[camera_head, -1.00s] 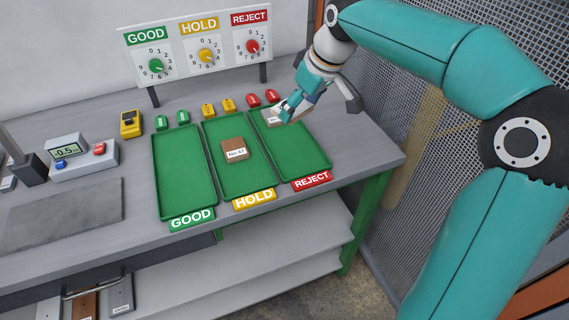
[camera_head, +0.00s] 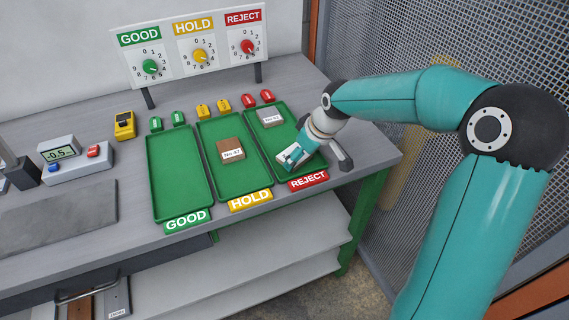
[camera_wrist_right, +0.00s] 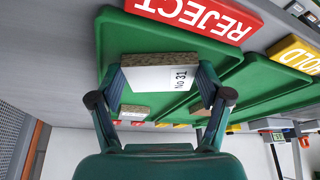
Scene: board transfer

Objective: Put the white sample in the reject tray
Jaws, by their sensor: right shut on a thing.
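The white sample (camera_wrist_right: 160,79), a flat block with speckled edges and a "No 31" label, is between the fingers of my right gripper (camera_wrist_right: 160,88) in the right wrist view. The right gripper is shut on it. In the head view my right gripper (camera_head: 293,156) is low over the front half of the green reject tray (camera_head: 283,137), behind the red REJECT sign, and partly hides the sample. I cannot tell whether the sample touches the tray floor. My left gripper is not in view.
A grey sample (camera_head: 271,117) lies at the back of the reject tray. A brown sample (camera_head: 230,151) lies in the hold tray (camera_head: 238,183). The good tray (camera_head: 180,180) is empty. A scale (camera_head: 77,160) and a yellow device (camera_head: 125,126) stand to the left.

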